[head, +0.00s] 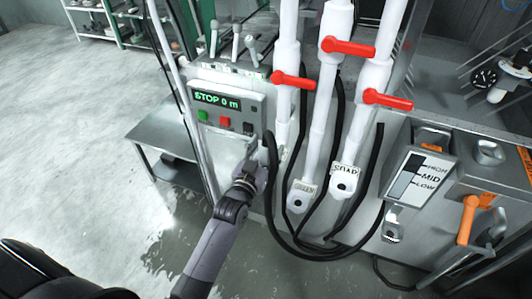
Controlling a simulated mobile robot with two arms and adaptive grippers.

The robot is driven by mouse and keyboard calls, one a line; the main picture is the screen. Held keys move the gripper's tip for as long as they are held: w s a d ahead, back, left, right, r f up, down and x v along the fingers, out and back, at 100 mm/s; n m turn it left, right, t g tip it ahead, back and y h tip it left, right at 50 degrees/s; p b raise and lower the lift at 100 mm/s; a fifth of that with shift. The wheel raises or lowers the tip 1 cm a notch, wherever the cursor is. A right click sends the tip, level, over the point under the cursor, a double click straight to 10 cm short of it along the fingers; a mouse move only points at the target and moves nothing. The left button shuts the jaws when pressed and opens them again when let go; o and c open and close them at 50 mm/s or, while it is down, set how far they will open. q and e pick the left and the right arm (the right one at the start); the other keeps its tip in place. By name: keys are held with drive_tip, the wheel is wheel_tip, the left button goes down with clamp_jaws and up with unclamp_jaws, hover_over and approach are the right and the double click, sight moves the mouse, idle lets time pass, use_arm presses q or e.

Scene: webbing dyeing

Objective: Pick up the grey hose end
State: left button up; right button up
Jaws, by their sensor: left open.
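My left gripper (252,150) is open in front of the control box, just below its STOP 0 m display. My right gripper is not in view.
White pipes with red handles (349,48) stand right of the control box (218,98); one carries a SOAP label (345,170). More black hoses loop below. A grey metal table (160,135) stands left. A machine with an orange lever (467,218) is at right. The left floor is clear.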

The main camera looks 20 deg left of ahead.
use_arm(q)
drive_tip(key=shift+s, duration=0.1)
clamp_jaws()
idle(0.6)
